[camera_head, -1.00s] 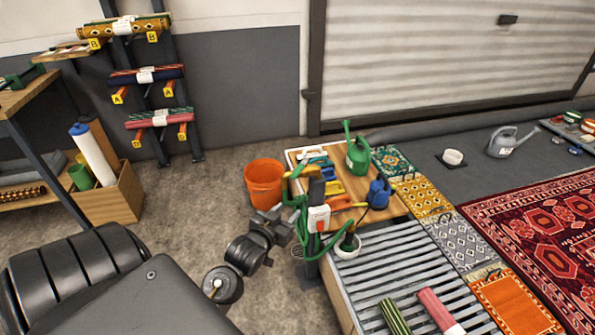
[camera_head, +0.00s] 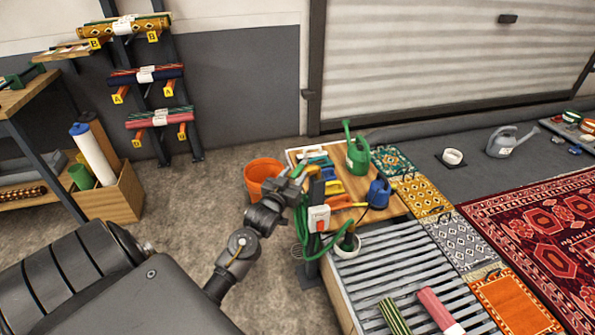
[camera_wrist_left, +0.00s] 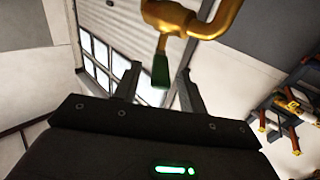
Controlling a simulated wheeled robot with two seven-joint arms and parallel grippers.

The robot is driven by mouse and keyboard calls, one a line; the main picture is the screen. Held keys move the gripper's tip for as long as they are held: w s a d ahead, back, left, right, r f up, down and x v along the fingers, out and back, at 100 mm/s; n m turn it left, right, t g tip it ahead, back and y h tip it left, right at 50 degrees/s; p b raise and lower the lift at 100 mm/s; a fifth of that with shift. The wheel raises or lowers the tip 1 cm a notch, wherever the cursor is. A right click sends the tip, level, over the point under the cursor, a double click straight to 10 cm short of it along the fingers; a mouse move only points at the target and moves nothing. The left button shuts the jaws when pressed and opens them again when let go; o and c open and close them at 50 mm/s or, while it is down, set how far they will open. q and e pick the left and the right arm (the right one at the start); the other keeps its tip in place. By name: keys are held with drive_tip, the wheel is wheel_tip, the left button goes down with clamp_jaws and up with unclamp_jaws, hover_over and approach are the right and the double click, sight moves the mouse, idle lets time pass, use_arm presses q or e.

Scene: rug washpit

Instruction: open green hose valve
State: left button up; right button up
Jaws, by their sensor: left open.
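A brass tap (camera_wrist_left: 195,18) with a green-tipped lever (camera_wrist_left: 160,72) shows at the top of the left wrist view. The lever points down in that picture, between the two fingers of my left gripper (camera_wrist_left: 158,88). The fingers are open, with a visible gap on each side of the lever. In the head view my left gripper (camera_head: 296,176) is at the top of the hose post (camera_head: 313,190), where it hides part of the tap. The green hose (camera_head: 322,252) hangs in loops from the post. My right gripper is not in view.
A white and red switch box (camera_head: 319,219) is on the post. An orange bucket (camera_head: 262,172) stands behind my gripper. A wooden worktop with a green watering can (camera_head: 358,155) and a blue jug (camera_head: 379,193) lies to the right, beside a slatted grate (camera_head: 405,262).

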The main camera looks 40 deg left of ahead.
sight(300, 166)
use_arm(q)
drive_tip(key=shift+x, duration=1.4)
drive_tip(key=shift+c, duration=0.4)
clamp_jaws()
